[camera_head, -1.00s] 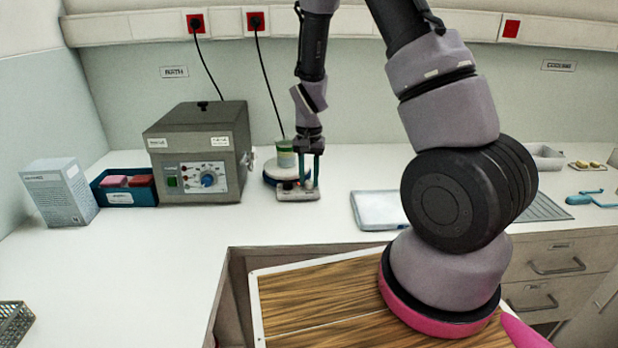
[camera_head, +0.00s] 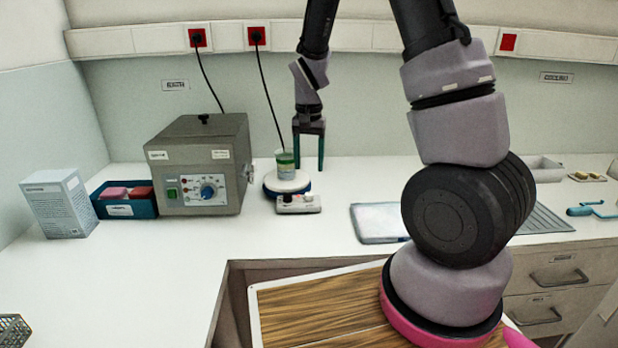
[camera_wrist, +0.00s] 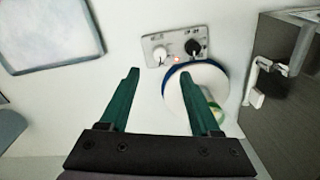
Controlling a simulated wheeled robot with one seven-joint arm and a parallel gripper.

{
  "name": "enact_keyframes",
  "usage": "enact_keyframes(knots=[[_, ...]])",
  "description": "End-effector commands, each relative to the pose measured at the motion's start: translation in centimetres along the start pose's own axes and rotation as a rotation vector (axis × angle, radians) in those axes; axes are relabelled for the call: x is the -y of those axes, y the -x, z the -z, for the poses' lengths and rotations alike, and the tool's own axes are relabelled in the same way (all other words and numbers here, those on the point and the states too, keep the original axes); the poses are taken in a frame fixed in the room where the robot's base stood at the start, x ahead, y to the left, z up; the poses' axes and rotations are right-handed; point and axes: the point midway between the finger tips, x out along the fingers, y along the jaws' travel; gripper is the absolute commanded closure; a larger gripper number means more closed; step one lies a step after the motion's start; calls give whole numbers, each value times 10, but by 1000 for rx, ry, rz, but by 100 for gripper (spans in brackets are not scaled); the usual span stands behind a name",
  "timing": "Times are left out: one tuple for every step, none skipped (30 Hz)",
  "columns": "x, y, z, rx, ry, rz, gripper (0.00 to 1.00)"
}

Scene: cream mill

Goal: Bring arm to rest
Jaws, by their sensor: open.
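My gripper (camera_head: 308,168) hangs from my arm above the counter, just right of and above a small mixer with a white top and blue rim (camera_head: 286,186). Its two dark green fingers are spread and nothing is between them; the wrist view shows the open gripper (camera_wrist: 164,85) too. A green-and-white jar (camera_head: 285,165) stands on the mixer's top. The mixer's control panel (camera_head: 298,204) has two knobs and sits in front of it. In the wrist view the control panel (camera_wrist: 175,46) lies beyond the fingertips, with the mixer top (camera_wrist: 207,85) partly behind the right finger.
A grey bath unit (camera_head: 200,165) stands left of the mixer, beside a blue tray of pink items (camera_head: 125,208) and a box (camera_head: 60,203). A pale flat tray (camera_head: 378,222) lies on the counter to the right. The counter in front (camera_head: 170,260) is clear.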

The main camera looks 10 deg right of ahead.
Motion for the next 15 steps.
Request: enact_keyframes(knots=[[1,7,1,-3,0,3,36],[0,10,1,-2,0,2,36],[0,13,1,-2,0,1,36],[0,15,1,-2,0,1,36],[0,16,1,-2,0,1,36],[0,18,0,-1,-1,1,36],[0,18,0,-1,-1,0,36],[0,18,0,0,-1,0,36],[0,19,0,0,-1,0,36],[0,18,0,0,-1,0,36],[0,18,0,0,-1,0,36],[0,18,0,0,-1,0,36],[0,18,0,0,-1,0,36],[0,18,0,0,-1,0,36],[0,19,0,-1,-1,1,36]])
